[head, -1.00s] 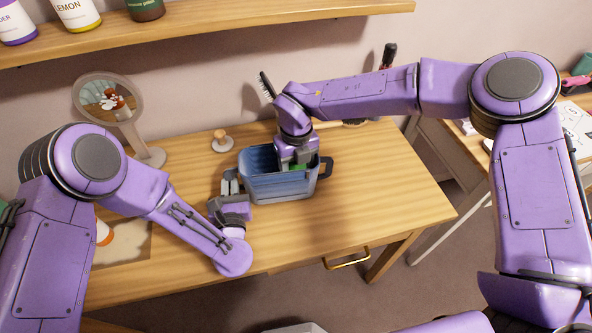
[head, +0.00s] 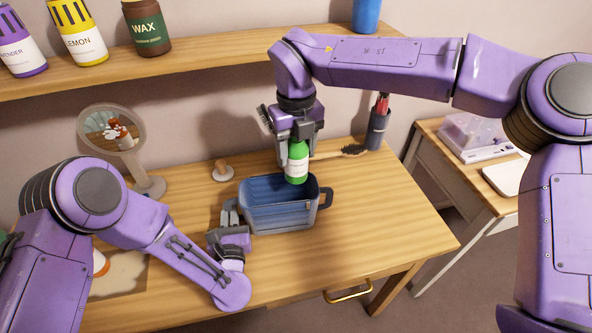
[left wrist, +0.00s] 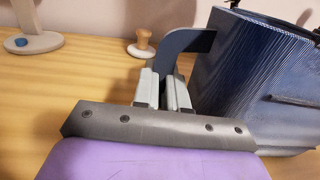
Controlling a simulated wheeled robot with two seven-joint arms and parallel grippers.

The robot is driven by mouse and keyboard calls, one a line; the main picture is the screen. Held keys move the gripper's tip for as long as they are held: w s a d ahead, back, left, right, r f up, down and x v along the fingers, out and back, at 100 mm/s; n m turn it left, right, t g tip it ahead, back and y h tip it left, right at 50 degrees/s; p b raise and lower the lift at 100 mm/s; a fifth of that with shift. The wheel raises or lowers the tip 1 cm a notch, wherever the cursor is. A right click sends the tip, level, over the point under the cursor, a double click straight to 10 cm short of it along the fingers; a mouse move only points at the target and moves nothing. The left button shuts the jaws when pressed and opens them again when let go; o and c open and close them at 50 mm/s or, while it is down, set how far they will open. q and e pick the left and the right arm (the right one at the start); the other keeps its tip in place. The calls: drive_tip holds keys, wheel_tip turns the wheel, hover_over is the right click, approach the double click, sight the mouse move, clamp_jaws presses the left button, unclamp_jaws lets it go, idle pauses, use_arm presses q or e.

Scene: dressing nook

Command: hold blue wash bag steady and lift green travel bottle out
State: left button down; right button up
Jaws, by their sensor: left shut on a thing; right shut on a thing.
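The blue wash bag (head: 283,218) stands upright and open on the wooden table, with a handle loop on each side. My left gripper (head: 230,212) is shut on the bag's left handle; the left wrist view shows its fingers (left wrist: 164,88) closed around the handle strap (left wrist: 190,42) beside the bag's ribbed wall (left wrist: 245,75). The green travel bottle (head: 297,163), with a white label, hangs upright above the bag's opening, its base near the height of the back rim. My right gripper (head: 297,134) is shut on the bottle's upper part. The bag looks empty inside.
A shelf (head: 220,47) with jars runs above. The table's right side is clear.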

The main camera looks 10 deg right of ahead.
wheel_tip(320, 180, up, 2)
drive_tip(key=shift+r, duration=0.1)
use_arm(q)
drive_tip(key=c, duration=1.1)
unclamp_jaws()
drive_tip(key=shift+s, duration=0.1)
